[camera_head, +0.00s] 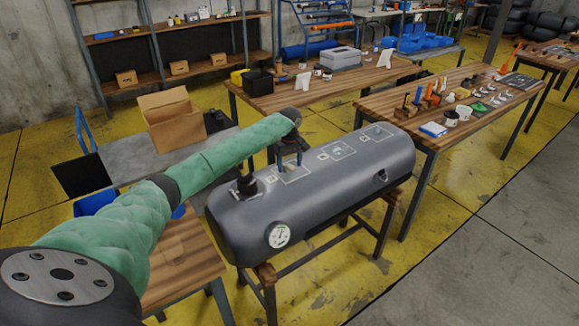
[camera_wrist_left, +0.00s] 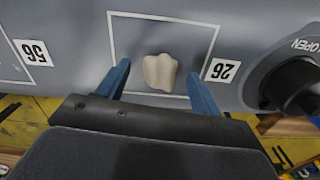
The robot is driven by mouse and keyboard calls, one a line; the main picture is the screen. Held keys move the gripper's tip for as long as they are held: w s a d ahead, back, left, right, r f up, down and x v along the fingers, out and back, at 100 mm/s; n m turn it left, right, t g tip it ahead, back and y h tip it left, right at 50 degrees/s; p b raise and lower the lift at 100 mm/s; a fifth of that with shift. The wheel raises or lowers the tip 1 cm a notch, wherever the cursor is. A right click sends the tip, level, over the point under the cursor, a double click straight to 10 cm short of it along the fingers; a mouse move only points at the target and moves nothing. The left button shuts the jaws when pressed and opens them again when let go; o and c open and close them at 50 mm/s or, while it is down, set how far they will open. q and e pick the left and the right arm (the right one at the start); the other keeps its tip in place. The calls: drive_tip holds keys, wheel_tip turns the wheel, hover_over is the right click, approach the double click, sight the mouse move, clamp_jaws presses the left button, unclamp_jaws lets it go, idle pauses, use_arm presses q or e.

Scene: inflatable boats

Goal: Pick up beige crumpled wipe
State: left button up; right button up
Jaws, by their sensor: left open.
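The beige crumpled wipe (camera_wrist_left: 160,72) lies inside a white-outlined square on the grey inflatable boat tube (camera_wrist_left: 60,20) in the left wrist view. My left gripper (camera_wrist_left: 162,88) is open, its two blue fingers on either side of the wipe and apart from it. In the head view the left gripper (camera_head: 289,160) points down over the near-left marked square on the grey tube (camera_head: 330,200). The wipe cannot be made out there. My right gripper is not in view.
A black valve (camera_wrist_left: 292,85) labelled OPEN stands beside the square. A pressure gauge (camera_head: 279,235) is on the tube's end. A workbench with tools (camera_head: 470,105) stands behind right, and an open cardboard box (camera_head: 172,125) behind left.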

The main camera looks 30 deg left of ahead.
use_arm(q)
drive_tip(key=shift+f, duration=0.3)
drive_tip(key=shift+c, duration=0.3)
drive_tip(key=c, duration=1)
drive_tip(key=shift+r, duration=0.1)
